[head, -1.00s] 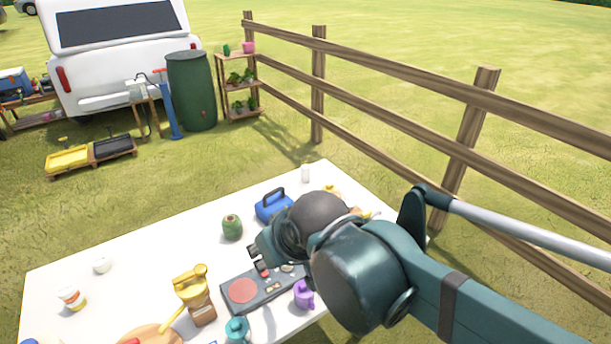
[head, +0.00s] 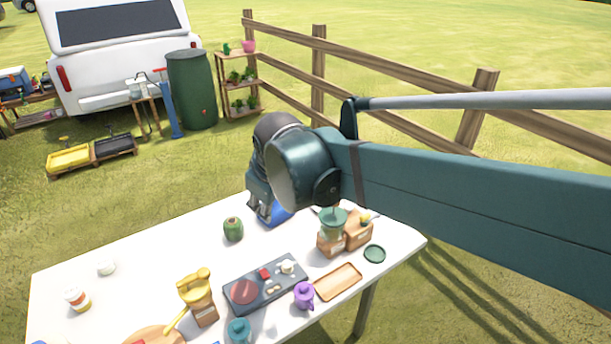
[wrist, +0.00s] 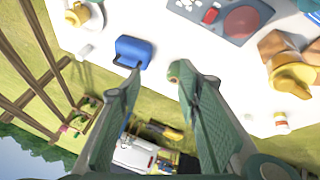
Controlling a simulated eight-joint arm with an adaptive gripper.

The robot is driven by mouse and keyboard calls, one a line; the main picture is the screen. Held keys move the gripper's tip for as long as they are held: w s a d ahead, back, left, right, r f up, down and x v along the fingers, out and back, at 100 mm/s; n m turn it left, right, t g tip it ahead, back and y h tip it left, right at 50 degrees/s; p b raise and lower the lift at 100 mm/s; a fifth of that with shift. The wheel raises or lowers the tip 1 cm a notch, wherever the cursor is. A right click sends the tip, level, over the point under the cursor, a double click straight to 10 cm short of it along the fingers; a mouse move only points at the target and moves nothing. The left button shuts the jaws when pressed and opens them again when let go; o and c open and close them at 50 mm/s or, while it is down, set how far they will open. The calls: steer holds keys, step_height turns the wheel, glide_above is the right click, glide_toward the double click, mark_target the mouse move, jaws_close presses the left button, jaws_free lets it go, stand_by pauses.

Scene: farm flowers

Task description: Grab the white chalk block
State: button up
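A small white block (wrist: 85,51), which looks like the chalk block, lies near the table edge in the wrist view, beyond the blue box. In the head view my arm seems to hide it. My gripper (wrist: 162,78) is open and empty, its two green fingers well apart. In the head view my gripper (head: 260,207) points down above the far side of the table, by the blue box. Another small white, roundish thing (head: 106,266) sits at the table's left; it also shows in the wrist view (wrist: 248,117).
The blue box (wrist: 134,50) is close to the left finger. A green pot (head: 233,229) stands left of my gripper. A dark cooker-like panel (head: 262,285), a golden grinder (head: 196,292) and a purple jug (head: 304,295) are nearer. A wooden fence (head: 319,75) runs behind the table.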

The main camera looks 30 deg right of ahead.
steer(key=w+d+f+n+g+h+p, duration=0.1)
steer(key=w+d+n+g+p, duration=0.15)
steer(key=w+d, duration=0.6)
steer(key=w+d+f+n+g+h+p, duration=0.15)
steer(key=w+d+n, duration=0.3)
steer(key=w, duration=0.65)
steer(key=w+d+f+n+g+p, duration=0.2)
steer(key=w+d+f+n+p, duration=0.2)
steer(key=w+d+f, duration=0.7)
steer(key=shift+d+f+n+p, duration=0.3)
steer(key=shift+d+f+n, duration=0.6)
steer(key=shift+d, duration=1.3)
steer(key=shift+f+h, duration=0.2)
steer(key=shift+h, duration=0.15)
steer(key=shift+x, duration=1.25)
steer(key=shift+f, duration=0.1)
